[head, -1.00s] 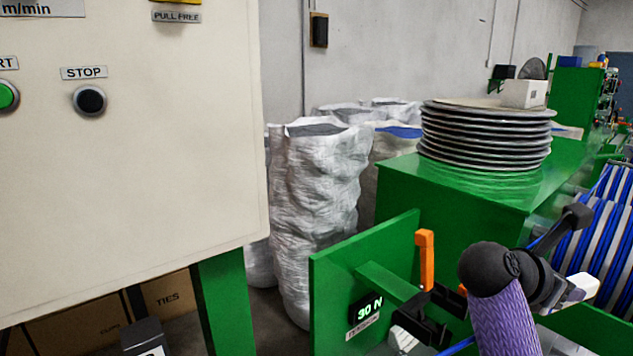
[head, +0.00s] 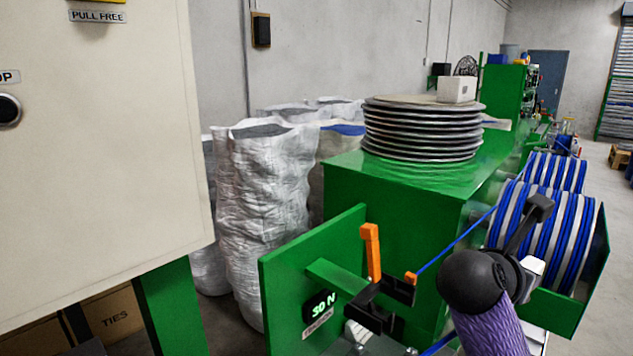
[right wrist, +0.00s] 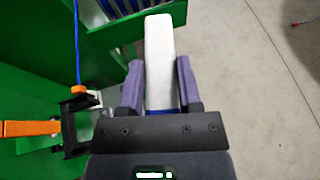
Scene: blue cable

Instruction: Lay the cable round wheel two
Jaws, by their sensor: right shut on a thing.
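Two large drums wound with blue cable and grey bands stand at the right in the head view, the near drum (head: 540,235) and the far drum (head: 557,171). No label shows which is wheel two. A blue cable (head: 460,247) runs from an orange-tipped black guide (head: 392,290) up to the drums; it also shows in the right wrist view (right wrist: 77,42). My right gripper (right wrist: 159,75) is shut on a white bar (right wrist: 159,50), with a bit of blue at its near end. In the head view my arm partly hides the near drum. My left gripper is out of view.
A green plate with a 30 N display (head: 321,306) and an orange lever (head: 371,252) stands left of my right arm. Behind are a green bench (head: 400,185), stacked discs (head: 422,130) and white sacks (head: 268,190). Bare floor (right wrist: 260,80) lies to the right.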

